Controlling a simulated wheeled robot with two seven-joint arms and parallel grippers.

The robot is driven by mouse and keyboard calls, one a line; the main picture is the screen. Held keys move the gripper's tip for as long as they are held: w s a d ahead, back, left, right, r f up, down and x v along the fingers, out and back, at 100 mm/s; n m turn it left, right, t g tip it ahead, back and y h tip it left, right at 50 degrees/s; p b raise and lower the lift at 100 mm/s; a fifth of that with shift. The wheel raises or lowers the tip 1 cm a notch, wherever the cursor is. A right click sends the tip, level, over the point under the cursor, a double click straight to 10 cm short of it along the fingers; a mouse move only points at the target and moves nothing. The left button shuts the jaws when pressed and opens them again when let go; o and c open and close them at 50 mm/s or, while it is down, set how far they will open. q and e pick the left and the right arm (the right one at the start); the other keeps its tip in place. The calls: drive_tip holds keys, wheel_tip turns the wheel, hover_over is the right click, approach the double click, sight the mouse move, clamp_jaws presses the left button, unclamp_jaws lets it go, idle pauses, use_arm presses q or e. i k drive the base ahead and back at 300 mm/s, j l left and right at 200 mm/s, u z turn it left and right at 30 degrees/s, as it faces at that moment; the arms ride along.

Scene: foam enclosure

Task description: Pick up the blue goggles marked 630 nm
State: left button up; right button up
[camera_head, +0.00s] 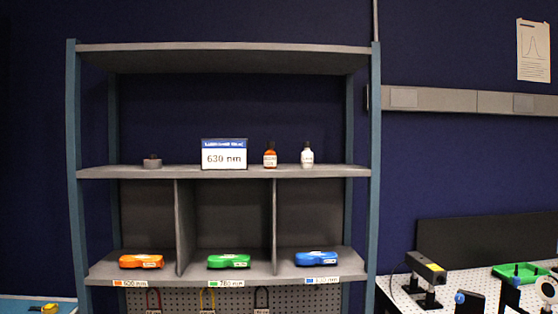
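The blue goggles (316,258) lie on the lower shelf of the rack, in the right compartment. A small label (322,280) with a blue mark is on the shelf edge below them; its number is too small to read surely. Green goggles (229,261) lie in the middle compartment above a label that seems to read 780 nm. Orange goggles (141,261) lie in the left compartment. A sign (224,154) reading 630 nm stands on the shelf above. Neither of my grippers is in view.
Grey dividers (184,226) separate the compartments, and blue posts (374,180) frame the rack. A brown bottle (270,156) and a white bottle (307,154) stand on the middle shelf. An optical table (400,292) with equipment is at right.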

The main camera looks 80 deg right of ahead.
sight(312, 258)
drive_tip(key=z, duration=2.2)
